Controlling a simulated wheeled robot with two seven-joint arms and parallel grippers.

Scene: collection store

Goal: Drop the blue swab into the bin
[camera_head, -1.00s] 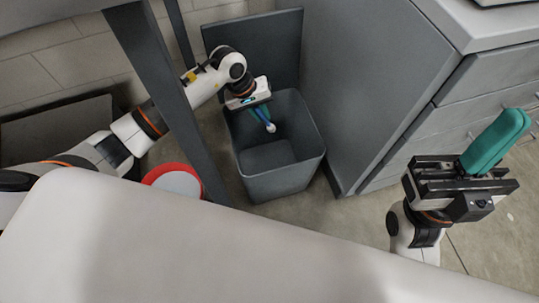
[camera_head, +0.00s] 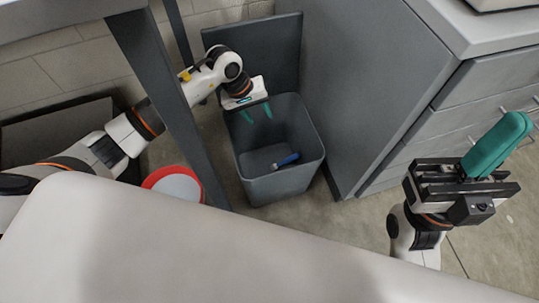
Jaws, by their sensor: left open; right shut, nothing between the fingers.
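My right gripper (camera_head: 497,146) is shut and empty at the right of the view, well away from the bin.
A grey cabinet (camera_head: 375,85) with drawers stands right beside the bin. A dark table leg (camera_head: 165,95) rises just left of the bin, in front of my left arm. A red-rimmed round container (camera_head: 173,184) stands on the floor at the left.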

